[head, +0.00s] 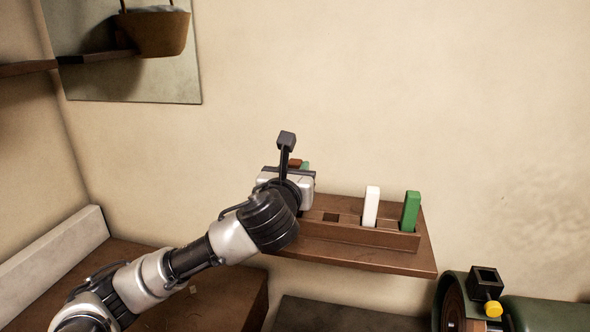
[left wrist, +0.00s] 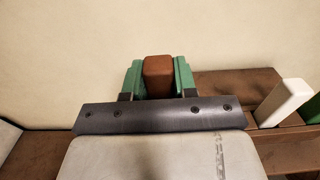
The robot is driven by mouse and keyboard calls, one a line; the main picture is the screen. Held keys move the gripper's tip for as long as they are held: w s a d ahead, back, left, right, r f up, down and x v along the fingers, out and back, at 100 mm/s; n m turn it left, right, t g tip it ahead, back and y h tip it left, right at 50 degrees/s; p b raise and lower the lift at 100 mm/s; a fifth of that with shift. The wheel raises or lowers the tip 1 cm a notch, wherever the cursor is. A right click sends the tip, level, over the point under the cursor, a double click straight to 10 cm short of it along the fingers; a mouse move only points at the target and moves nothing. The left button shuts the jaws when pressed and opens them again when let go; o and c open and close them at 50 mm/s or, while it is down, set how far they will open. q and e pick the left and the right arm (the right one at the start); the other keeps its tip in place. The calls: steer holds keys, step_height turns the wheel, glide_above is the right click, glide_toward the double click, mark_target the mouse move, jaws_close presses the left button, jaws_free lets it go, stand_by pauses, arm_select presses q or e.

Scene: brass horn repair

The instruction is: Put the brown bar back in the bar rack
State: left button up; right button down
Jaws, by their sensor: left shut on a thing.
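My left gripper (head: 300,165) is at the left end of the bar rack (head: 345,233) and hides that end in the head view. It is shut on the brown bar (left wrist: 158,76), which stands between the green fingertips in the left wrist view. A small part of the brown bar (head: 294,162) shows in the head view. Its lower end is hidden, so I cannot tell whether it is in a slot. An empty square slot (head: 331,217) shows in the rack, right of my gripper. My right gripper is not in view.
A white bar (head: 371,207) and a green bar (head: 410,211) stand in the rack's right part. The rack is on a brown wall shelf (head: 400,262). A green machine with a yellow knob (head: 493,309) is at lower right. A mirror (head: 90,80) hangs at upper left.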

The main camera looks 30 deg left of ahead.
arm_select(q)
steer(key=shift+f+b, duration=0.85)
steer(key=shift+f, duration=1.2)
steer(key=o, duration=1)
steer(key=shift+s, duration=0.1)
steer(key=shift+s+d, duration=0.1)
steer(key=shift+s, duration=0.2)
steer(key=b+v, duration=0.3)
steer(key=v, duration=0.7)
